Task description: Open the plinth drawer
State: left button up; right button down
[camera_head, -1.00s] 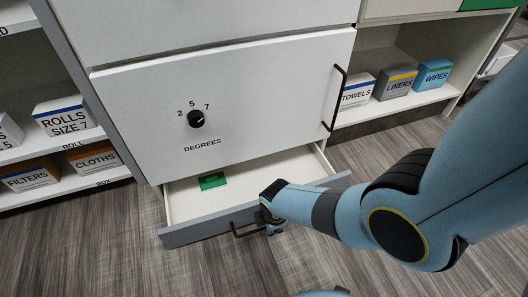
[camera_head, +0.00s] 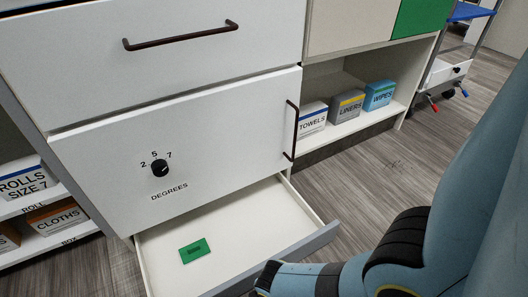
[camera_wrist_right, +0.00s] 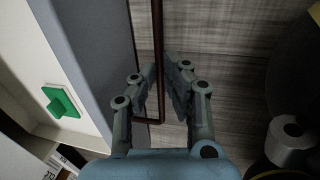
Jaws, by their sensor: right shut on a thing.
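The plinth drawer (camera_head: 245,232) is pulled out below the white door with the dial (camera_head: 159,167), and its pale inside shows. A flat green piece (camera_head: 194,251) lies on its floor and also shows in the right wrist view (camera_wrist_right: 62,102). The drawer's grey front (camera_wrist_right: 92,50) carries a dark bar handle (camera_wrist_right: 157,60). My right gripper (camera_wrist_right: 164,75) is shut on that handle, with a finger on each side of it. In the head view my right arm reaches down to the drawer front, and the fingers are out of the picture. My left gripper is not in view.
Shelves with boxes stand left, including one marked cloths (camera_head: 57,216), and right, including wipes (camera_head: 378,95). A cart (camera_head: 446,72) stands at the far right. Wood floor (camera_head: 370,165) is clear right of the drawer. A white roll (camera_wrist_right: 288,138) shows in the wrist view.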

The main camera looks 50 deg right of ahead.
jog(key=shift+s, duration=0.2)
jog(key=c, duration=1.4)
grip_release()
jog(key=shift+w, duration=0.1)
jog(key=r, duration=0.4)
jog(key=s+r, duration=0.1)
jog(key=r, duration=0.2)
jog(key=s+r, duration=0.1)
jog(key=r, duration=0.3)
jog(key=shift+s+a+r, duration=0.1)
jog(key=shift+a+r, duration=0.25)
